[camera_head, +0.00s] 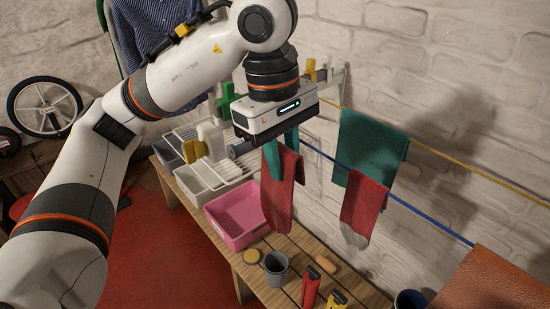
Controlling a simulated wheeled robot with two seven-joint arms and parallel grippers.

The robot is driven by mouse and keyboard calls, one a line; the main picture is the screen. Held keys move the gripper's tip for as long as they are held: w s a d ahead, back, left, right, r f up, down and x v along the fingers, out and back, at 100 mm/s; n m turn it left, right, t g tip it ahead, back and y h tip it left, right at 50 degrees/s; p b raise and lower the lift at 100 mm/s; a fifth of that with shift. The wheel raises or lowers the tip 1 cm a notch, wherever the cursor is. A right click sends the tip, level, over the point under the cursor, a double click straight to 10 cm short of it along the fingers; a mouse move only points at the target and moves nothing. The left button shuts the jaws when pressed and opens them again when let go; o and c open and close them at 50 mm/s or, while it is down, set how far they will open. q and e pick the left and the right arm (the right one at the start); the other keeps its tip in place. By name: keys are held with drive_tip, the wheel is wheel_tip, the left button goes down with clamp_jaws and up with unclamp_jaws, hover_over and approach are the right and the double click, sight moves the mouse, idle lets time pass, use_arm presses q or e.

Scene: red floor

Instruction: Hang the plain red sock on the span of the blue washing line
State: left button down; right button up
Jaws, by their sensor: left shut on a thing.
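My left gripper (281,150) comes in from the upper left with its fingers pointing down, shut on a plain red sock (279,200). The sock hangs below the fingers, above the table's back edge. The blue washing line (428,216) runs from beside the gripper down to the lower right, along the wall. The line's far end is hidden behind the gripper and sock. I cannot tell whether the held sock touches the line. A red sock with a grey toe (362,208) hangs over the blue line to the right. My right gripper is not in view.
A yellow line (480,172) runs behind, with a teal cloth (372,146) on it. Below on the wooden table are a pink bin (236,214), white racks (213,178), a grey cup (276,264) and a red tool (311,287). A brown cloth (490,280) is at lower right.

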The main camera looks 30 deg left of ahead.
use_arm(q)
drive_tip(key=shift+w+d+p, duration=0.95)
drive_tip(key=shift+w, duration=1.65)
drive_tip(key=p, duration=0.3)
hover_over(331, 160)
drive_tip(key=shift+w+f, duration=0.2)
drive_tip(key=shift+w, duration=0.05)
wheel_tip(331, 160, down, 7)
drive_tip(key=b, duration=0.6)
drive_tip(key=shift+r, duration=0.1)
